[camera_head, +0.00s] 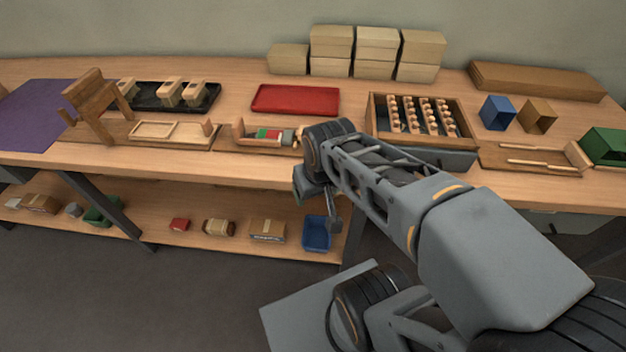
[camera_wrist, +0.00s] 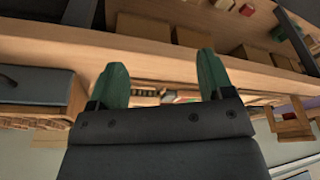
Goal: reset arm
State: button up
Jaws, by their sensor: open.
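My arm reaches up from the lower right in the head view and bends down at the bench's front edge. My gripper (camera_head: 329,212) hangs in front of the workbench (camera_head: 240,166), with its tip pointing down near the lower shelf. In the wrist view, my gripper (camera_wrist: 163,85) shows two green fingers set well apart with nothing between them. The bench edge lies beyond the fingers there. My forearm hides part of the bench's middle in the head view.
On the bench are a red tray (camera_head: 295,99), a pegged rack (camera_head: 424,115), a wooden stand (camera_head: 92,105), a black tray (camera_head: 147,101) and stacked boxes (camera_head: 355,52). A blue bin (camera_head: 316,233) and small boxes sit on the lower shelf (camera_head: 190,246). The floor at front left is clear.

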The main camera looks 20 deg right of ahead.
notch_tip(320, 180, up, 15)
jog(key=p, duration=1.3)
jog(key=shift+s+a+t+p, duration=0.2)
jog(key=shift+a+t+p, duration=0.1)
